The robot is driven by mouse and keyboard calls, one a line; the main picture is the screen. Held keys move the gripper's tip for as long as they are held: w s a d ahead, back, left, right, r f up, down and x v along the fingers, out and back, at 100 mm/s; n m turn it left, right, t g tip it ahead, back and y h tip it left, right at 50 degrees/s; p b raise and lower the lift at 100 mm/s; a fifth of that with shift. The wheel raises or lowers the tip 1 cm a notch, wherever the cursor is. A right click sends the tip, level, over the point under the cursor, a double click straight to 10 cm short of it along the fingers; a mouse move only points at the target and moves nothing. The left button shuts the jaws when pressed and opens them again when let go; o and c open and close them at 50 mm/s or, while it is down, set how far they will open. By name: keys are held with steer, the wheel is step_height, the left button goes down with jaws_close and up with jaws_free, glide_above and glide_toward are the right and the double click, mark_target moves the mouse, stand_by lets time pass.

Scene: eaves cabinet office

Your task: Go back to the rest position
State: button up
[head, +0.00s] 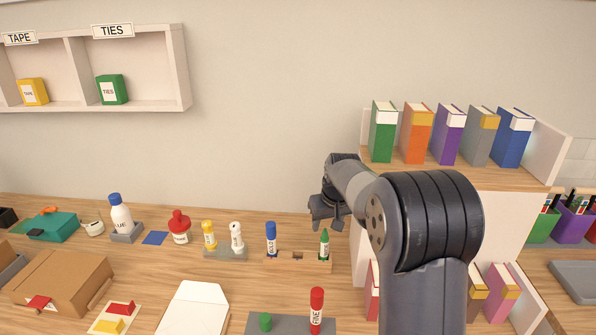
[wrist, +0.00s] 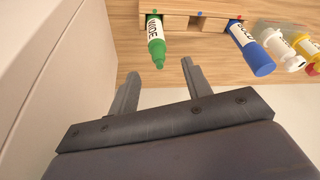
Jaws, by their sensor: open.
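My gripper (head: 327,212) is raised in front of the wall, just left of the white shelf side, above the marker rack. In the wrist view my gripper (wrist: 158,82) shows two spread fingers with nothing between them. A green marker (head: 324,245) stands in the wooden rack (head: 298,257) below; it also shows in the wrist view (wrist: 155,40), apart from the fingers. A blue marker (head: 271,239) stands at the left of the same rack, with a free slot between the two.
The book shelf (head: 460,176) stands close at the right of my gripper. A red marker (head: 316,310) stands upright in a grey tray (head: 285,325) at the front. Bottles, including a white one (head: 121,218), and a cardboard box (head: 60,283) are at the left.

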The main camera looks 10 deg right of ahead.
mark_target(326, 243)
step_height(326, 243, down, 9)
steer(key=shift+p, duration=0.5)
steer(key=shift+r+p, duration=0.4)
steer(key=shift+r, duration=0.25)
